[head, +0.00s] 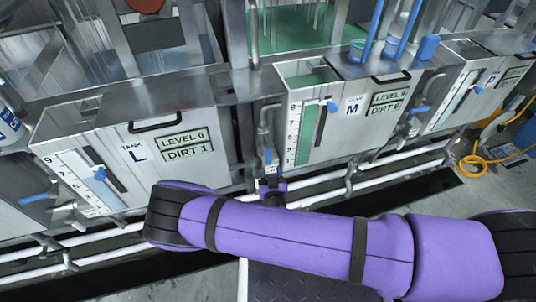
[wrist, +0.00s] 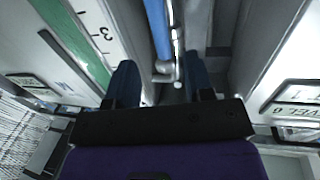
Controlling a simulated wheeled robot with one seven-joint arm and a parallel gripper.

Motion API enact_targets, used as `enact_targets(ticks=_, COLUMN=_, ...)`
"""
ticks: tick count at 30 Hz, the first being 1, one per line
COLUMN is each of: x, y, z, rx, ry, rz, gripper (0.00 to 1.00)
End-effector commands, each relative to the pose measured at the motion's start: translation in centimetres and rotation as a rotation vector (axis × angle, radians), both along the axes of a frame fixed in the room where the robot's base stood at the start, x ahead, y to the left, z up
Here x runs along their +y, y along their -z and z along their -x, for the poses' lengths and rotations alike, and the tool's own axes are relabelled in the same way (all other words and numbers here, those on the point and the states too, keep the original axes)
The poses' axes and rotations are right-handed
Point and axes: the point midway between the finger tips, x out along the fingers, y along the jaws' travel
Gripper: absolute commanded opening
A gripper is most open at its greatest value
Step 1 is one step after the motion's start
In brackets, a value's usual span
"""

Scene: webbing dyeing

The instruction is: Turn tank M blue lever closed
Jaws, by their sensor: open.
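Tank M (head: 352,128) is a grey metal tank with a level scale and readouts for level and dirt. Its blue lever (head: 268,156) is at the pipe on the left side of the tank, just above my gripper (head: 272,183), and looks small and partly hidden. In the wrist view, the long blue lever (wrist: 157,28) lies in the gap ahead of my open gripper (wrist: 160,80), roughly midway between the two dark fingers. A grey pipe elbow (wrist: 166,72) shows between the fingers. I cannot tell whether either finger touches the lever.
Tank L (head: 125,155) stands to the left and another tank (head: 470,95) to the right, each with a blue lever sticking out. White pipes (head: 375,170) run low along the front. A yellow hose (head: 475,160) lies on the floor at right.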

Motion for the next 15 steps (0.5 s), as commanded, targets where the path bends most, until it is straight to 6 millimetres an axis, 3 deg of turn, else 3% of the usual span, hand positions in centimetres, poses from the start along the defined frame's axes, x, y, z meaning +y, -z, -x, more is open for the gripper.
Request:
enact_targets(ticks=9, x=0.4, y=0.0, z=-5.6, rx=-0.001, ry=0.002, rz=-0.002, gripper=0.48)
enact_targets(ticks=15, x=0.7, y=0.0, z=-7.9, rx=0.000, ry=0.000, rz=-0.001, gripper=0.48)
